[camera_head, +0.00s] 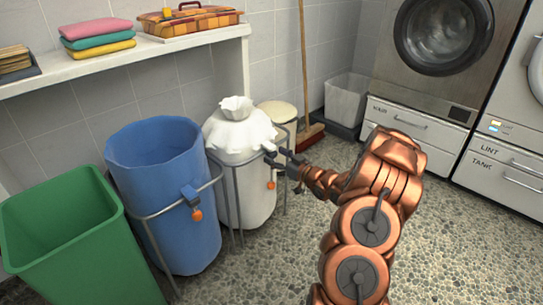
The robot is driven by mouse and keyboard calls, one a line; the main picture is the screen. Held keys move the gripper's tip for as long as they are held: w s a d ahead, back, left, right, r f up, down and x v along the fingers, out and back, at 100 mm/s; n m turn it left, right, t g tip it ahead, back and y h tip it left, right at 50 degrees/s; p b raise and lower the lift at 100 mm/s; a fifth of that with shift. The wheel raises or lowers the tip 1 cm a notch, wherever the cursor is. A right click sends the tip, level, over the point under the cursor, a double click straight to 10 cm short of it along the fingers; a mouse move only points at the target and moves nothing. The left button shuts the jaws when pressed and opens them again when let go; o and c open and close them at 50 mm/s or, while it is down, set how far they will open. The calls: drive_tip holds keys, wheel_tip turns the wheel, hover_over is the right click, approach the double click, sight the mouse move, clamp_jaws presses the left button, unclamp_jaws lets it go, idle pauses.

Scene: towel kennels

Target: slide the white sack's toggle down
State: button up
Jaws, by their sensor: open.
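The white sack (246,203) stands upright in a grey metal frame, its neck (237,107) gathered and closed at the top. An orange toggle (271,185) hangs at the sack's right front side, below my gripper. My gripper (270,158) is open at the sack's upper right side, close to the frame's rim. Whether its fingers touch the sack or the cord fitting I cannot tell. My copper arm comes in from the lower right.
A blue sack (168,235) with its own orange toggle (196,215) stands left of the white sack. A green bin (75,250) is at far left. A cream bin (283,112) and a broom (306,70) stand behind. The pebbled floor (270,265) in front is clear.

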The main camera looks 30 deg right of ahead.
drive_tip(key=shift+b+x, duration=0.35)
drive_tip(key=shift+x, duration=0.85)
drive_tip(key=shift+c, duration=0.4)
clamp_jaws()
